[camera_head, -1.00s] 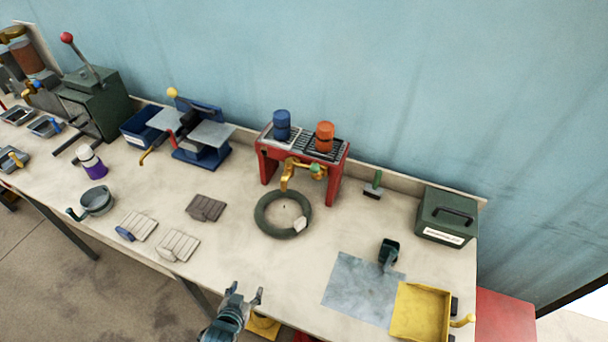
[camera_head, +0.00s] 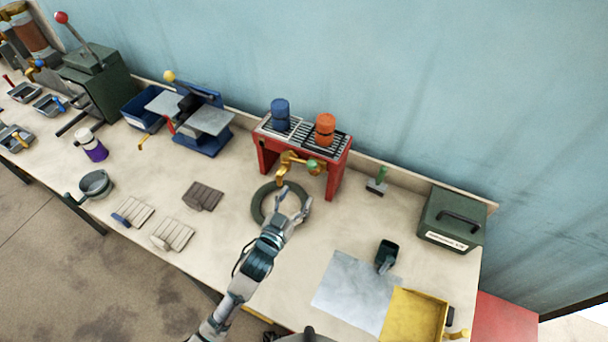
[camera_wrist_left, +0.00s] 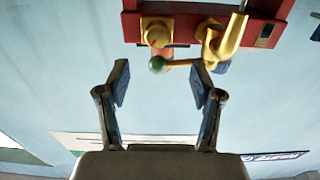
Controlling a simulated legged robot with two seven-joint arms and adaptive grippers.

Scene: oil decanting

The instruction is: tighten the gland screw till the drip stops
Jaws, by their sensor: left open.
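The red stand (camera_head: 333,180) carries a brass tap (camera_head: 287,160) with a green ball (camera_head: 312,163) on its front. In the left wrist view, the brass spout (camera_wrist_left: 228,40) is at upper right and the green ball (camera_wrist_left: 157,64) hangs beside it, below a round brass fitting (camera_wrist_left: 156,34). I cannot single out the gland screw or see a drip. My left gripper (camera_head: 295,197) is open and empty, in front of the tap and over the dark ring (camera_head: 257,205). In the left wrist view its fingers (camera_wrist_left: 160,82) point toward the tap, apart from it.
A blue canister (camera_head: 280,113) and an orange one (camera_head: 325,129) stand on the stand's grate. A brush (camera_head: 378,182), a scoop (camera_head: 387,254), a green box (camera_head: 452,220) and a yellow tray (camera_head: 414,316) are to the right. Grey pads (camera_head: 202,196) lie left. The table's middle is fairly clear.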

